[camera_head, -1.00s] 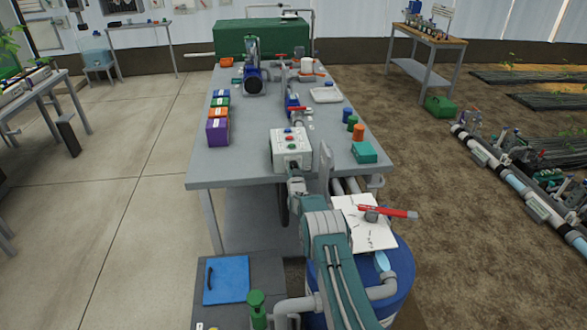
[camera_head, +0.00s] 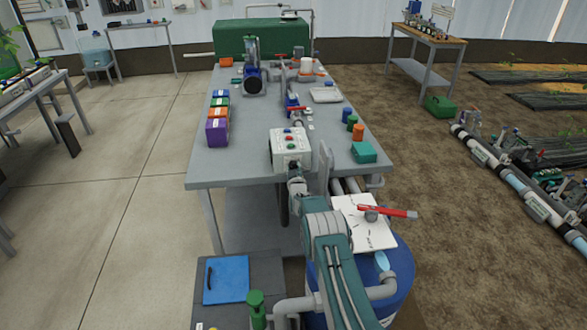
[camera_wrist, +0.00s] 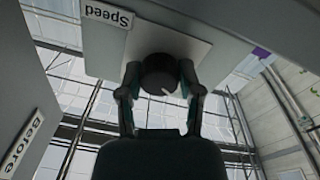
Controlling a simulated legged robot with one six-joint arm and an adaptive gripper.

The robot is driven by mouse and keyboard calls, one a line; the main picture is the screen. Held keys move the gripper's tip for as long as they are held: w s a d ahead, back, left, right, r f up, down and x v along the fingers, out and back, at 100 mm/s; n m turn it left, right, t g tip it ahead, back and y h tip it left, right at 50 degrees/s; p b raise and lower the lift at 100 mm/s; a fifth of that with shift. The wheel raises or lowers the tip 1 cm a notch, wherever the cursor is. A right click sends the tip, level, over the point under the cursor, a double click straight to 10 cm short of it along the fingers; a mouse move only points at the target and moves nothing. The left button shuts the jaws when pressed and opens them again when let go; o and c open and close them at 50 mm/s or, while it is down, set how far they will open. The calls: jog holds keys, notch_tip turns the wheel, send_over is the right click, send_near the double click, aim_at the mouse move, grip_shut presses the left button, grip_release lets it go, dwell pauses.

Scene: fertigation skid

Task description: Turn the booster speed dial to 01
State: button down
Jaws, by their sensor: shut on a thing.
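The booster speed dial (camera_wrist: 157,70) is a dark round knob with a white pointer line in the wrist view. It stands on a pale plate under an upside-down "Speed" label (camera_wrist: 108,14). My gripper (camera_wrist: 160,77) has one finger on each side of the knob and is shut on it. The pointer line slants toward the lower right in that picture. I cannot read any numbers around the dial. In the head view, a white control box (camera_head: 291,147) with coloured buttons stands at the table's near edge. My arm reaches up to its near side, and the dial is hidden there.
A red-handled valve (camera_head: 388,211) and a white board (camera_head: 362,228) lie right of my arm, above a blue barrel (camera_head: 404,275). Coloured boxes (camera_head: 217,130) line the table's left side. A blue clipboard (camera_head: 227,280) is at the lower left.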

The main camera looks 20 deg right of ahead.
jog(key=shift+a, duration=0.1)
jog(key=shift+c, duration=1.3)
grip_release()
jog(key=shift+w, duration=0.1)
jog(key=v, duration=1.2)
